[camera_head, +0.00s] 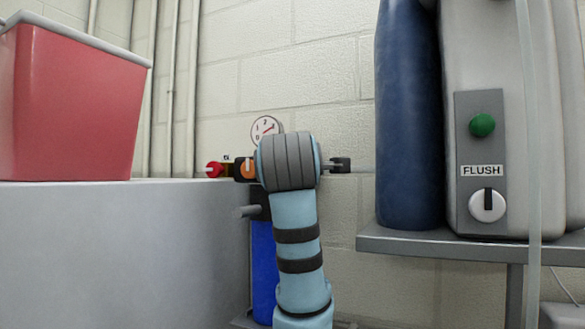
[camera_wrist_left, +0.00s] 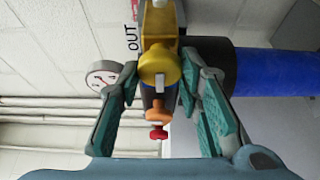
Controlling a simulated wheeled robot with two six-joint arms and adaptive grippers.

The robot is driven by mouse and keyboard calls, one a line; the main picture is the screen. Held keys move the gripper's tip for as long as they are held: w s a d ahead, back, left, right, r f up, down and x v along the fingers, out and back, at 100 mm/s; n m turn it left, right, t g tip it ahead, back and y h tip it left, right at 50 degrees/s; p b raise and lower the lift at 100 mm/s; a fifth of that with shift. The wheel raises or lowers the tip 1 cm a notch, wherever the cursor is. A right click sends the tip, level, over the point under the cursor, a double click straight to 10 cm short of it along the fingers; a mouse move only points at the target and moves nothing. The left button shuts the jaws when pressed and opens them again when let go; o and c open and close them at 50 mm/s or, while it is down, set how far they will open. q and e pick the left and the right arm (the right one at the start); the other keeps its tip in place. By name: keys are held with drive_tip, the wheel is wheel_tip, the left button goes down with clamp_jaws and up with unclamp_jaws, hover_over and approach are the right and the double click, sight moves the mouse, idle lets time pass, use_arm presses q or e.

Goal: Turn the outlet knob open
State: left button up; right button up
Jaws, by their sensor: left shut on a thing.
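The yellow outlet knob (camera_wrist_left: 160,64) sits beside a printed "OUT" label (camera_wrist_left: 131,36) in the left wrist view. A pale mark shows at its lower edge. My left gripper (camera_wrist_left: 161,76) has its teal-padded fingers on both sides of this knob and is shut on it. In the head view my left arm hides the yellow knob and the gripper. An orange knob (camera_head: 248,168) and a red knob (camera_head: 214,169) stand on the same pipe line to the left. They also show in the left wrist view, orange (camera_wrist_left: 157,111) and red (camera_wrist_left: 158,133). My right gripper is not in view.
A round gauge (camera_head: 265,129) is just above the pipe line. A blue filter housing (camera_head: 263,275) hangs below. A grey box (camera_head: 120,250) bearing a red bin (camera_head: 75,105) fills the left. A dark blue cylinder (camera_head: 408,120) and a "FLUSH" panel (camera_head: 480,140) stand on a right-hand shelf.

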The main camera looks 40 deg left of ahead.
use_arm(q)
drive_tip(key=shift+r, duration=0.1)
drive_tip(key=o, duration=1)
drive_tip(key=shift+o, duration=0.5)
drive_tip(key=shift+w, duration=0.15)
drive_tip(key=shift+d, duration=0.1)
drive_tip(key=v, duration=1.1)
drive_tip(key=shift+s+d, duration=0.15)
drive_tip(key=shift+s, duration=0.2)
drive_tip(key=shift+d, duration=0.15)
